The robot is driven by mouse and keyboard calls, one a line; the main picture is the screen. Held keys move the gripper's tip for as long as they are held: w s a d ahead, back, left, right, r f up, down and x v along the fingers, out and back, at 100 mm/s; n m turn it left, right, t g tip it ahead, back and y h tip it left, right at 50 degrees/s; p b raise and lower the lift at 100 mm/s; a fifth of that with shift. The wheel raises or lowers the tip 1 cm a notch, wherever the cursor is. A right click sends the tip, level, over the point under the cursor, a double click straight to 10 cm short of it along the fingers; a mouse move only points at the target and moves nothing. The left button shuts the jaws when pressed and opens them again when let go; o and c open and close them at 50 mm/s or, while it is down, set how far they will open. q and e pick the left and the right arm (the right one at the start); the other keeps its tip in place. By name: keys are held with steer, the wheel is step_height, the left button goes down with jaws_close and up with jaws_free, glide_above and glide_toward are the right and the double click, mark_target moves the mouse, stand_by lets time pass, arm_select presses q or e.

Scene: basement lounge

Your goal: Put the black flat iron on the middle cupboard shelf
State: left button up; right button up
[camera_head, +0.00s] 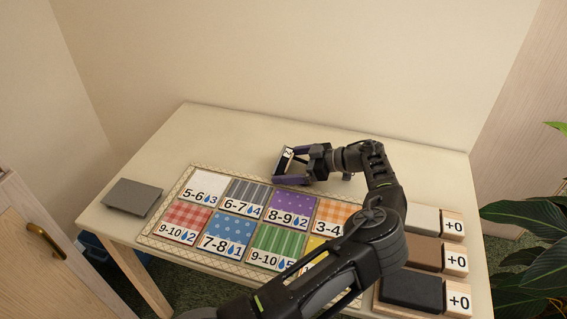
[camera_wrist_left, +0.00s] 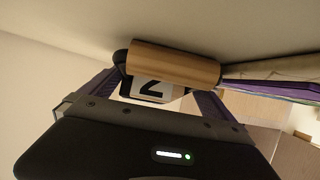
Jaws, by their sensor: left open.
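What appears to be the black flat iron (camera_head: 284,159) is at the back of the table, mostly hidden by my left gripper. In the left wrist view its wooden handle (camera_wrist_left: 175,64) lies across the space between the fingers, with a white label reading 2 below it. My left gripper (camera_head: 286,166) is open with its purple fingers on either side of the iron; I cannot tell whether they touch it. The wooden cupboard (camera_head: 45,262) with a brass handle stands at the lower left. Its middle shelf is not visible. My right gripper is out of view.
A patterned mat (camera_head: 150,238) with several numbered cloth squares covers the table's middle. A grey plate (camera_head: 133,196) lies at the left edge. Grey, brown and black blocks (camera_head: 410,292) with "+0" labels line the right side. Walls close off the back; a plant (camera_head: 535,230) stands right.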

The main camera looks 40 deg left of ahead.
arm_select(q)
steer(key=shift+c, duration=0.2)
stand_by(0.3)
steer(key=shift+r, duration=0.1)
steer(key=c, duration=1.7)
step_height(320, 180, up, 10)
steer(key=shift+b, duration=0.4)
